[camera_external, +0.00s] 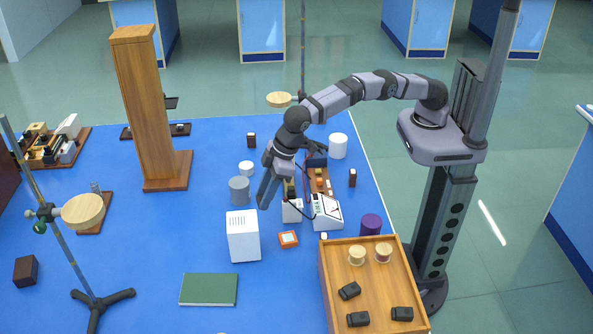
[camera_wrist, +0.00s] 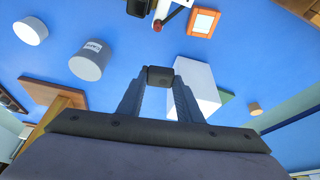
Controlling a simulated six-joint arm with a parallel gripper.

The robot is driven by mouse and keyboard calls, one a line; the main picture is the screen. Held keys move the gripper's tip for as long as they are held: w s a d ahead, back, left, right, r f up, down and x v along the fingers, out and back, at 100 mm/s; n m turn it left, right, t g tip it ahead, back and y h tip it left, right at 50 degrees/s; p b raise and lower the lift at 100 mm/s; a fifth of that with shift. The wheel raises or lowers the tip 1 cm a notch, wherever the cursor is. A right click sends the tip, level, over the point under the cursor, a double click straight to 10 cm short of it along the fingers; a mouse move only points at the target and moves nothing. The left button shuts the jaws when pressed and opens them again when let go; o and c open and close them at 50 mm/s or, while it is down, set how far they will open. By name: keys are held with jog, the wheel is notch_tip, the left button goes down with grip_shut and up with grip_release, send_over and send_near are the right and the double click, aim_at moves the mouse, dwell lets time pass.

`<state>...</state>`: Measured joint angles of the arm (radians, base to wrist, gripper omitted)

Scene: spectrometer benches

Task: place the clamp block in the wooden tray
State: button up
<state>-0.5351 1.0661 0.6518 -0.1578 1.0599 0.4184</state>
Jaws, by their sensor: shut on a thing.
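The clamp block (camera_wrist: 160,75) is a small black block between the fingertips in the wrist view. My gripper (camera_wrist: 160,82) is shut on it. In the external view my gripper (camera_external: 268,192) points down over the blue table, near the grey cylinder and the white box; I cannot make out the held block there. The wooden tray (camera_external: 326,292) stands at the front right, apart from my gripper. It holds several black blocks, such as one at its left (camera_external: 350,291), and two pale round pieces (camera_external: 357,256).
A white box (camera_external: 243,236), a grey cylinder (camera_external: 239,190), an orange-framed item (camera_external: 288,239) and white meters (camera_external: 326,212) stand near my gripper. A purple cylinder (camera_external: 371,224) stands behind the tray. A tall wooden column (camera_external: 147,110) rises at the left. A green book (camera_external: 209,289) lies in front.

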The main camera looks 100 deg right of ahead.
jog(key=s+a+r+n+y+p, duration=0.1)
jog(key=s+a+r+n, duration=0.15)
jog(key=s+a, duration=0.45)
jog(key=s+a+r+n+p, duration=0.1)
jog(key=s+a+r, duration=0.3)
jog(key=a, duration=0.6)
jog(key=s+a+r+n+g+y+p, duration=0.1)
jog(key=s+a+n, duration=0.3)
jog(key=s, duration=0.5)
jog(key=s+a+r+n+g+y, duration=0.1)
jog(key=s+a+n, duration=0.3)
jog(key=s+a, duration=0.3)
jog(key=s, duration=0.3)
jog(key=shift+g+p, duration=0.3)
jog(key=shift+p, duration=0.1)
jog(key=shift+f+p, duration=1.15)
jog(key=shift+f, duration=3.85)
jog(key=shift+f, duration=0.15)
jog(key=o, duration=1.1)
